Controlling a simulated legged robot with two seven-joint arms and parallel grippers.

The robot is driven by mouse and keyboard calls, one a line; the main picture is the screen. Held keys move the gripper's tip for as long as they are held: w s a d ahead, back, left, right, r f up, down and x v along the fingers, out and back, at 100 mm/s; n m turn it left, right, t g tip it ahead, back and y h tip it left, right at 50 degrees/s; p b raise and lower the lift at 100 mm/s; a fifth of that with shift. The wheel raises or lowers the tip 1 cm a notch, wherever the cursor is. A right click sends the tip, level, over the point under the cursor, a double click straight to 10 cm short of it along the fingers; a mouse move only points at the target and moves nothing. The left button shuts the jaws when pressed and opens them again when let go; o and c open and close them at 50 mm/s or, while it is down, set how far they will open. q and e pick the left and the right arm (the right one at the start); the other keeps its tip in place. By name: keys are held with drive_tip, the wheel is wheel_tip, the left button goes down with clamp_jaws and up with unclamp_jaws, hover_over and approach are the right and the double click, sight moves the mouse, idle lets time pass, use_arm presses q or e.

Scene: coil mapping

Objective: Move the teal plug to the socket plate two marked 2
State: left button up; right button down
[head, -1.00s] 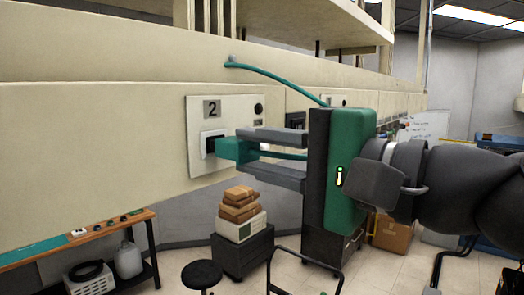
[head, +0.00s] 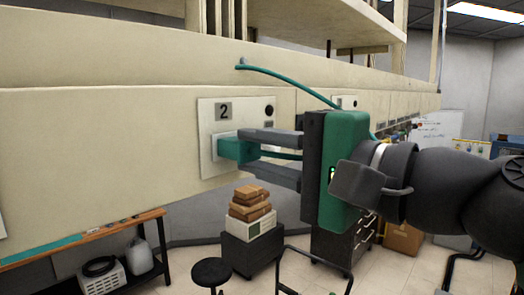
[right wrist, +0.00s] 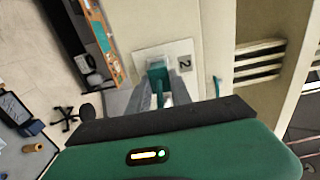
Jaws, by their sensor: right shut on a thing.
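The socket plate marked 2 (head: 212,112) is a pale square on the beige wall panel in the head view; it also shows in the right wrist view (right wrist: 184,50). The teal plug (head: 236,149) is at the plate's socket, covering its dark opening, and appears to touch or enter it; how deep it sits cannot be told. My right gripper (head: 262,158) is shut on the plug, its grey fingers above and below it. In the right wrist view the plug (right wrist: 157,72) sits between the fingertips against the plate. My left gripper is not in view.
A teal cable (head: 290,78) runs from the wall panel down behind my right gripper. Another plate (head: 345,102) is farther right on the wall. Below are a workbench (head: 90,240), a cabinet with stacked boxes (head: 250,248) and a black stool (head: 211,272).

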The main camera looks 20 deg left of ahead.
idle(0.3)
drive_tip(key=c, duration=1.2)
unclamp_jaws()
drive_tip(key=shift+a, duration=0.1)
drive_tip(key=shift+o, duration=0.6)
drive_tip(key=shift+a, duration=0.15)
